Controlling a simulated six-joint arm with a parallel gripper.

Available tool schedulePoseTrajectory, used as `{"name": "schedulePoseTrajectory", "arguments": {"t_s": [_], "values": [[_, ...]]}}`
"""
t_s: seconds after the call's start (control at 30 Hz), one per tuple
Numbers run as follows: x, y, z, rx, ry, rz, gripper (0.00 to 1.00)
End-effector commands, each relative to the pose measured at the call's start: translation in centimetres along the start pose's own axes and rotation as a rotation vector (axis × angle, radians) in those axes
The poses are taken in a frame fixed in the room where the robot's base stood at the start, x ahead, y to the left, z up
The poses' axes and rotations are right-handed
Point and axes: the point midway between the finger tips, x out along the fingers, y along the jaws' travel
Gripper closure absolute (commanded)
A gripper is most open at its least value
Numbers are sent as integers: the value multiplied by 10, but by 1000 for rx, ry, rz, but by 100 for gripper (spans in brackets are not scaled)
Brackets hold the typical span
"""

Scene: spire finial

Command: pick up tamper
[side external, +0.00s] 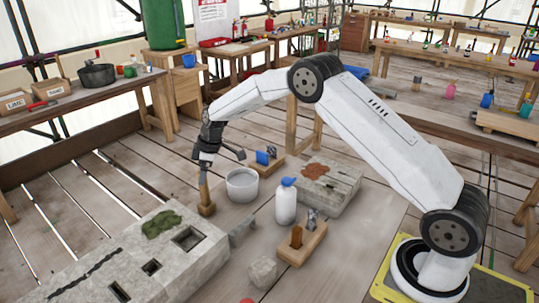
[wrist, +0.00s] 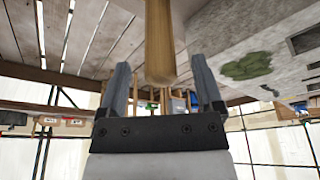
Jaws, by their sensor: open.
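The tamper (side external: 206,207) stands upright on the plank floor in the side view, with a small wooden block at its foot and a wooden handle rising from it. My gripper (side external: 203,165) is directly above and around the top of the handle. In the wrist view the pale wooden handle (wrist: 160,45) reaches in between the two grey fingers of my gripper (wrist: 161,72). The fingers are apart, with a visible gap on each side of the handle. The tamper's foot is out of the wrist view.
A pale bucket (side external: 242,187) stands close right of the tamper. A stone block with square holes (side external: 105,270) lies in front, left. A white bottle with a blue top (side external: 286,205), a wooden tray (side external: 303,253) and a stone block with a reddish patch (side external: 345,190) are further right.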

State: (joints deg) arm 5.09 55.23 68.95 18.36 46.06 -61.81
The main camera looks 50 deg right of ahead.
Motion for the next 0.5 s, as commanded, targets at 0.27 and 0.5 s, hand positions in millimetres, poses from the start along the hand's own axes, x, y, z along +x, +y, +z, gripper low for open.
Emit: {"name": "schedulePoseTrajectory", "arguments": {"t_s": [0.27,0.5], "values": [[31,-1,0,0,-1,-1,15],[37,-1,0,0,0,0,15]]}}
